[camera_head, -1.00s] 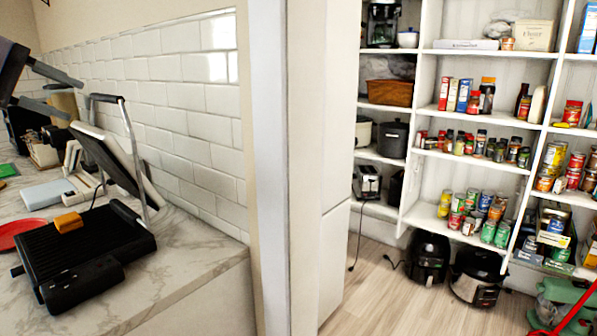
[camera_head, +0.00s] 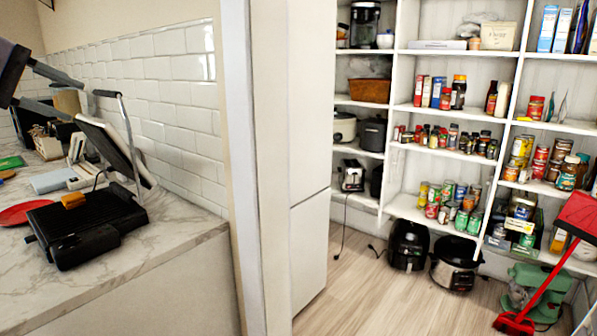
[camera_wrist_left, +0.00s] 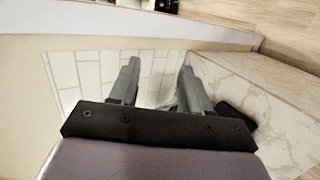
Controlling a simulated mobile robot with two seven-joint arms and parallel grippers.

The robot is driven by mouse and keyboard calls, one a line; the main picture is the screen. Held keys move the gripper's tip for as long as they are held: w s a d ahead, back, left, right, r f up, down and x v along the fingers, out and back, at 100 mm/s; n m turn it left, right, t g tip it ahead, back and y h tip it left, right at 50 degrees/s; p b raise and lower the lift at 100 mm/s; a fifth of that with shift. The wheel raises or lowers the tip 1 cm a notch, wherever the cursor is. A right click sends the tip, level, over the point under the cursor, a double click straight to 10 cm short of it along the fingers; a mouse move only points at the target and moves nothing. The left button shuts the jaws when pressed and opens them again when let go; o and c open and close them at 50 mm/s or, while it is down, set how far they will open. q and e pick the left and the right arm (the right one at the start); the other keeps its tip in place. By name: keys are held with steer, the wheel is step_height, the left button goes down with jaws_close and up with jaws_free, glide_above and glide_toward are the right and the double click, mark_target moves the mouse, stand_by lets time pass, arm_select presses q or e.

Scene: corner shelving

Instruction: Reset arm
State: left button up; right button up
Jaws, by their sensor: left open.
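My left gripper (camera_head: 76,101) comes in at the left edge of the head view, above the marble counter. Its two grey fingers are apart with nothing between them. In the left wrist view, the same open gripper (camera_wrist_left: 160,68) shows its two fingers in front of white wall tiles, with a marble surface to the right. My right gripper is not in view in the head view.
Stocked pantry shelves (camera_head: 440,108) stand at right; a red broom (camera_head: 550,285) leans nearby. Floor between is clear.

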arm_select(q)
steer(key=w+d+f+y, duration=0.1)
steer(key=w+f, duration=0.2)
steer(key=f, duration=0.3)
steer(key=w+d+f+y, duration=0.1)
steer(key=w+f, duration=0.2)
steer(key=f, duration=0.3)
steer(key=s+d+f+m+y, duration=0.1)
steer(key=d+f+m+y, duration=0.15)
steer(key=f, duration=1.35)
steer(key=s+d+f+m+y, duration=0.15)
steer(key=d+f, duration=0.25)
steer(key=f, duration=1.2)
steer(key=s+d+f+m+t, duration=0.1)
steer(key=s+d+f+m, duration=0.15)
steer(key=s+f, duration=0.45)
steer(key=s+d+f+m, duration=0.2)
steer(key=s+d+f, duration=0.1)
steer(key=s+f, duration=0.45)
steer(key=s+d+f+m, duration=0.1)
steer(key=s+d, duration=0.1)
steer(key=s, duration=0.7)
steer(key=s+d+f+m+t, duration=0.1)
steer(key=s+d+m, duration=0.1)
steer(key=s, duration=0.7)
steer(key=shift+d, duration=0.35)
steer(key=shift+m, duration=0.25)
